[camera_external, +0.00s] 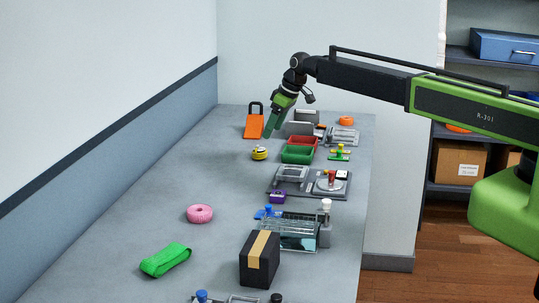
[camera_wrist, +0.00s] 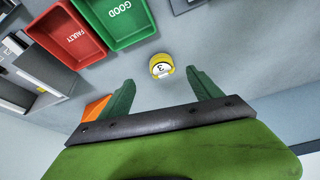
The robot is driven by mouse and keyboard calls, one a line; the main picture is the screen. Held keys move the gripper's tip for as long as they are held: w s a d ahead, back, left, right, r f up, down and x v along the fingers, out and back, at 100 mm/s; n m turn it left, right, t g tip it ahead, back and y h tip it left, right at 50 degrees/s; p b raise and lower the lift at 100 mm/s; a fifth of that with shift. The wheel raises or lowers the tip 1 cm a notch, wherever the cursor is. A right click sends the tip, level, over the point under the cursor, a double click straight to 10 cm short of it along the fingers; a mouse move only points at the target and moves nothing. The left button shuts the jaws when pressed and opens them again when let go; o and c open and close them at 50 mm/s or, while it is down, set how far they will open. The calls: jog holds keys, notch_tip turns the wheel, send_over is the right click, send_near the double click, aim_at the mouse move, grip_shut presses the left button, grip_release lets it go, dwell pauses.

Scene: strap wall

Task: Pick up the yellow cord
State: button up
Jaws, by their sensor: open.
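In the wrist view the yellow cord (camera_wrist: 161,67) shows a white label with a dark mark. My gripper (camera_external: 269,130) points down above the bench, just beyond and above the yellow cord. In the wrist view its two green fingers are apart with nothing between them, and the cord appears past the fingertips, roughly midway across the gap.
A green tray (camera_external: 297,155) marked GOOD and a red tray (camera_wrist: 66,38) marked FAULTY stand beside the cord. A pink coil (camera_external: 200,214) and a green strap (camera_external: 165,259) lie nearer. The bench left of the cord is clear.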

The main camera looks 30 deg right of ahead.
aim_at(262, 149)
jog(key=b+x, duration=0.7)
jog(key=x, duration=0.3)
jog(key=shift+w+a+b, duration=0.1)
jog(key=shift+a+b, duration=0.05)
jog(key=shift+b, duration=0.15)
jog(key=shift+r, duration=0.25)
jog(key=shift+c, duration=0.4)
jog(key=c, duration=1.4)
jog(key=r+p, duration=0.1)
jog(key=p, duration=0.1)
jog(key=r+p, duration=0.3)
jog(key=r, duration=0.1)
jog(key=shift+s+d+r+p, duration=0.2)
jog(key=shift+d+p, duration=0.2)
jog(key=s+d+r+p, duration=0.3)
jog(key=d+r+p, duration=0.2)
jog(key=d, duration=0.5)
jog(key=shift+s+d+r+p, duration=0.15)
jog(key=shift+s+r+p, duration=0.1)
jog(key=shift+r+p, duration=0.1)
